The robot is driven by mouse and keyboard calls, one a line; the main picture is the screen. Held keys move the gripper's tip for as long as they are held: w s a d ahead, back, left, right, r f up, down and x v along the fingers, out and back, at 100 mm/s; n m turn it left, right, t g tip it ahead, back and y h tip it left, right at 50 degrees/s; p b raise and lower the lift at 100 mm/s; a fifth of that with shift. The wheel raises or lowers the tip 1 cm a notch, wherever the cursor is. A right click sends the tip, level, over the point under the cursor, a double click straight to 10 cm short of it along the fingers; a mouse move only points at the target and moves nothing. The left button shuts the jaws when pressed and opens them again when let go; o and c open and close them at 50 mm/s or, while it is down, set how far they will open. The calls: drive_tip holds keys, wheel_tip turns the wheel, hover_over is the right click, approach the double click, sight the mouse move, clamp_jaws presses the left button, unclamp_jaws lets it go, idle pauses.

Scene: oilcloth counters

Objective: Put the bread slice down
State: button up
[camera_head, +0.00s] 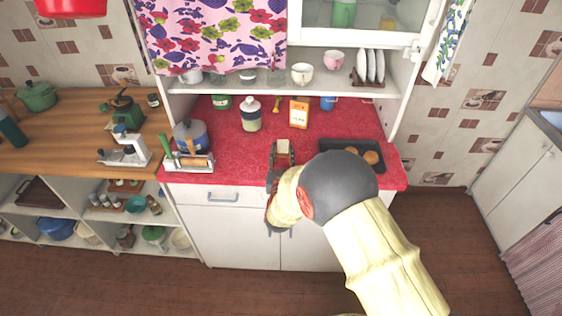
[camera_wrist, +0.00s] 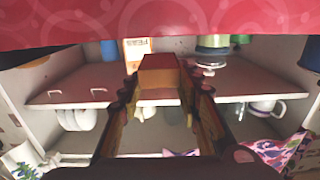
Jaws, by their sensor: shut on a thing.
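The bread slice (camera_head: 283,146) is a small tan-brown piece between the fingers of my gripper (camera_head: 283,156). In the head view my gripper is over the front part of the red counter (camera_head: 235,155), left of the dark tray. I cannot tell whether the bread touches the counter. My wrist and forearm hide part of the counter front and cabinet.
A dark tray (camera_head: 328,147) with round brown buns is at right. A box labelled peas (camera_head: 299,113), a lidded jar (camera_head: 251,118) and a blue mug (camera_head: 327,103) stand behind. A blue pot (camera_head: 190,136) and a utensil rack (camera_head: 187,164) are at left. Red surface left of my gripper is clear.

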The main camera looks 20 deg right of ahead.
sight(281, 164)
drive_tip(key=shift+w+a+f, duration=0.2)
drive_tip(key=shift+w+f, duration=0.05)
drive_tip(key=shift+f, duration=0.25)
drive_tip(key=shift+f+b, duration=0.6)
drive_tip(key=shift+f, duration=0.75)
drive_tip(key=shift+f, duration=0.2)
drive_tip(key=o, duration=0.9)
drive_tip(key=shift+o, duration=0.2)
drive_tip(key=shift+r, duration=0.1)
